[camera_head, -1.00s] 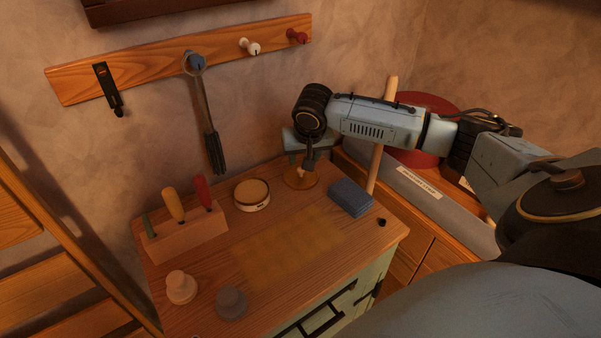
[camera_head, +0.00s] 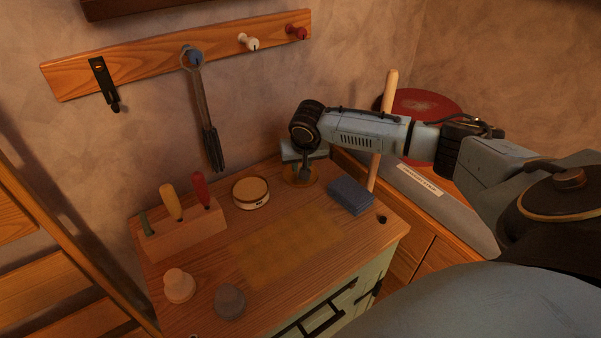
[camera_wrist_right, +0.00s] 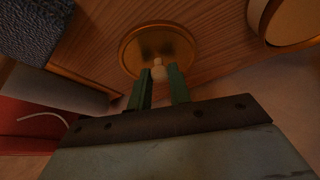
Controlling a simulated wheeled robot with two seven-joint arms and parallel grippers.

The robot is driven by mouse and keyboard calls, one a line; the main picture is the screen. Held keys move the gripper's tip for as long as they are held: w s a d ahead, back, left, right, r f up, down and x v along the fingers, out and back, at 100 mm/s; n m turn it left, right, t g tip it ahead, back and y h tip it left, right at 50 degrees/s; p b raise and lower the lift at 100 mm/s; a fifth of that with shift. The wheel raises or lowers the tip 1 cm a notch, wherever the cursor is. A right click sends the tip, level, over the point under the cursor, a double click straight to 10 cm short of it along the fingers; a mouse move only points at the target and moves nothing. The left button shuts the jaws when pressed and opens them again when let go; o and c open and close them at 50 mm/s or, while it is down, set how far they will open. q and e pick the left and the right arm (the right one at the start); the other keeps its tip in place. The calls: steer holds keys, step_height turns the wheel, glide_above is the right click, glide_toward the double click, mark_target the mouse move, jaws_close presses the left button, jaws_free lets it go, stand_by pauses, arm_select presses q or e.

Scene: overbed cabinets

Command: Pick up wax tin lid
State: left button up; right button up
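The wax tin lid, a round gold-brown disc with a small pale knob, lies on the wooden cabinet top; it shows in the right wrist view (camera_wrist_right: 140,42) and partly behind my gripper in the head view (camera_head: 314,181). My right gripper (camera_head: 303,178) points down over it. In the wrist view its two green fingers (camera_wrist_right: 160,72) are apart, one on either side of the knob; whether they touch it I cannot tell. The open wax tin (camera_head: 251,194) stands to the left of the lid. My left gripper is out of view.
A blue sponge-like block (camera_head: 350,195) lies right of the lid. A wooden block (camera_head: 186,237) with several upright handled tools stands at the left. Two small knobbed pieces (camera_head: 179,287) (camera_head: 230,301) sit at the front. A wooden pole (camera_head: 385,130) rises behind my right arm.

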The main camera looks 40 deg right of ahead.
jaws_close()
